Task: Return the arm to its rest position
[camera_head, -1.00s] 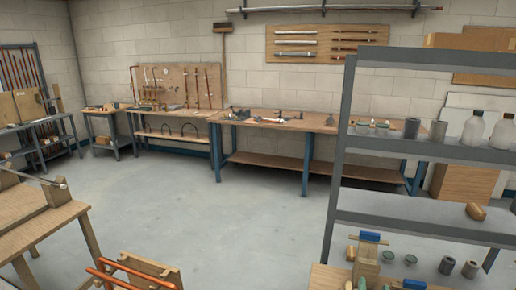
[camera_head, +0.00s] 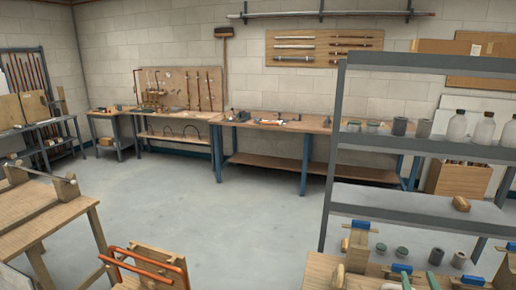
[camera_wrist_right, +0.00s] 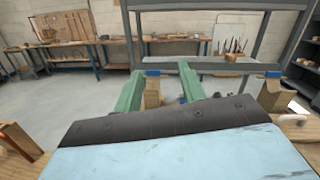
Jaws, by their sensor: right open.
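My right gripper (camera_head: 418,277) shows at the bottom right of the head view as two green fingers with a gap between them. It is open, and I see nothing held in it. In the right wrist view the gripper (camera_wrist_right: 160,70) points away over a workbench. A wooden block with a blue top (camera_wrist_right: 152,92) shows between and beyond the fingers. The rest of the right arm is hidden below the head view. My left gripper is in neither view.
A grey shelf (camera_head: 400,205) stands beyond the right gripper with jars and fittings. A wooden bench top (camera_head: 318,274) with blue-topped blocks lies below it. A wooden table (camera_head: 45,218) and an orange-framed wooden stand (camera_head: 155,262) are at left. The middle floor is clear.

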